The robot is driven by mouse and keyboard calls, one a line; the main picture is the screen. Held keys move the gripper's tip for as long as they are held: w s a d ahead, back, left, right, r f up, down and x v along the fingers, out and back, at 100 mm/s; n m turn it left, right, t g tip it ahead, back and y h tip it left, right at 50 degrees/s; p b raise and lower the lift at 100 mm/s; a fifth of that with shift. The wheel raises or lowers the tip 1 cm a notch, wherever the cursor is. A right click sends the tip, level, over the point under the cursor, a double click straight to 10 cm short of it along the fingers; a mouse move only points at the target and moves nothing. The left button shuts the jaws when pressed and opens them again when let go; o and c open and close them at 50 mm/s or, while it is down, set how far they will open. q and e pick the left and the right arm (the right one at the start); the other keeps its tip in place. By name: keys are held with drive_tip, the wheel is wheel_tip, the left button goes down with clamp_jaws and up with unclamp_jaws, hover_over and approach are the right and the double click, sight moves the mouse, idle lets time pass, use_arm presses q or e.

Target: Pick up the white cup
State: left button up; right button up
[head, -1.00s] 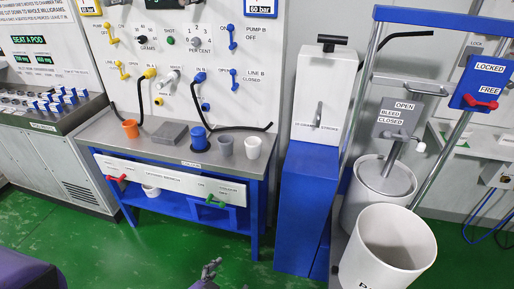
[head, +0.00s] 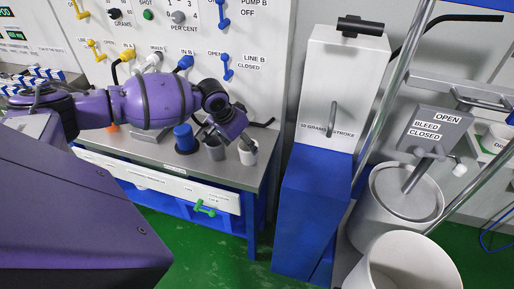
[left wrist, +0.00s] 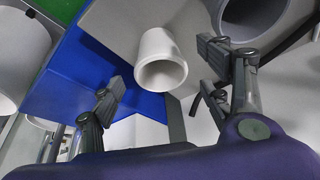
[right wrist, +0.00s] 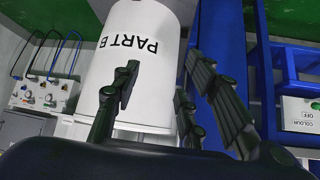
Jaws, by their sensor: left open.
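The white cup (head: 248,153) stands on the bench near its right end, its upper part partly covered by my left gripper. My left gripper (head: 227,134) is open, just above and beside the cup. In the left wrist view the white cup (left wrist: 158,58) shows between and beyond the spread fingers of my left gripper (left wrist: 160,84), with no finger seen closed on it. My right gripper (right wrist: 162,95) shows only in the right wrist view, open and empty, in front of a white drum marked PART B (right wrist: 150,50).
A grey cup (head: 215,150) stands close left of the white cup, and a blue cup (head: 185,139) is further left. The panel with hoses and levers rises behind the bench (head: 262,172). A blue and white dispenser (head: 310,205) stands right of the bench.

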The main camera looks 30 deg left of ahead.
use_arm(q)
drive_tip(key=x, duration=0.2)
drive_tip(key=shift+d+f, duration=0.2)
drive_tip(key=shift+f, duration=0.2)
drive_tip(key=x, duration=0.3)
drive_tip(key=shift+w+a+f, duration=0.1)
drive_tip(key=shift+w+f, duration=0.15)
drive_tip(key=shift+f, duration=0.05)
drive_tip(key=shift+w+f, duration=0.1)
drive_tip(key=shift+f, duration=0.05)
drive_tip(key=c, duration=1.3)
use_arm(e)
drive_tip(key=shift+s+d+f, duration=0.25)
drive_tip(key=shift+s+f, duration=0.05)
drive_tip(key=shift+s, duration=0.15)
drive_tip(key=shift+s+d+f, duration=0.25)
drive_tip(key=shift+s+f, duration=0.05)
drive_tip(key=shift+s, duration=0.15)
